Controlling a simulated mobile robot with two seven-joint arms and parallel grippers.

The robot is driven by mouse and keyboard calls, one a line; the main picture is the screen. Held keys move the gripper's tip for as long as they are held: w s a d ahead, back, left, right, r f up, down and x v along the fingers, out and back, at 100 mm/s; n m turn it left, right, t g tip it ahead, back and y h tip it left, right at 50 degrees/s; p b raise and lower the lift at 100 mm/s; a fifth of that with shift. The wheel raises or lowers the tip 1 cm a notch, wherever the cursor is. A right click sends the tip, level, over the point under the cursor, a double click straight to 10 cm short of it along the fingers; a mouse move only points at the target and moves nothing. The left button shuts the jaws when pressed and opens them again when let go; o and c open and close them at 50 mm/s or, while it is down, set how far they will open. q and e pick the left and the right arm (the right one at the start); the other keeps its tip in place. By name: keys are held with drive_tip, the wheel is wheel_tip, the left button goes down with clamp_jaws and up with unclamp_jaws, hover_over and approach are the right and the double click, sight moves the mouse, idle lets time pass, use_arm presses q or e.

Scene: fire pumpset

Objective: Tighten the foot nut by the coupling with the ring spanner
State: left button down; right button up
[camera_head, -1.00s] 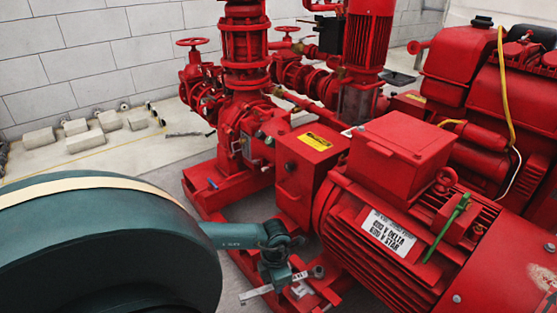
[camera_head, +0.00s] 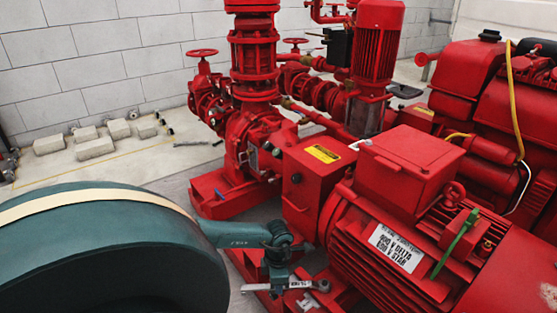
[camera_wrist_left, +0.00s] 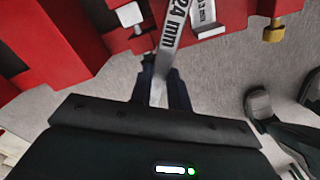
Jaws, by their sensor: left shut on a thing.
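My left gripper (camera_head: 279,285) is shut on the silver ring spanner (camera_head: 300,284), low beside the red motor. The spanner lies about level in the head view, its far end near a grey round part (camera_head: 322,285) at the motor foot. I cannot tell whether the ring sits around the foot nut. In the left wrist view the spanner (camera_wrist_left: 172,28), marked "24 mm", runs up out of the frame from between the fingers (camera_wrist_left: 163,88); its far end is cut off. A silver bolt head (camera_wrist_left: 130,14) shows left of it. My right gripper is not in view.
Another marked metal piece (camera_wrist_left: 204,18) lies right of the spanner, beside a brass fitting (camera_wrist_left: 273,32). The red motor (camera_head: 400,230), coupling guard box (camera_head: 305,185) and pump (camera_head: 250,130) crowd the right side. Grey blocks (camera_head: 95,148) lie by the wall.

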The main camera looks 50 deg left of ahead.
use_arm(q)
drive_tip(key=shift+d, duration=0.2)
idle(0.3)
drive_tip(key=shift+s+r, duration=0.1)
drive_tip(key=shift+r, duration=0.05)
drive_tip(key=shift+r+p, duration=2.45)
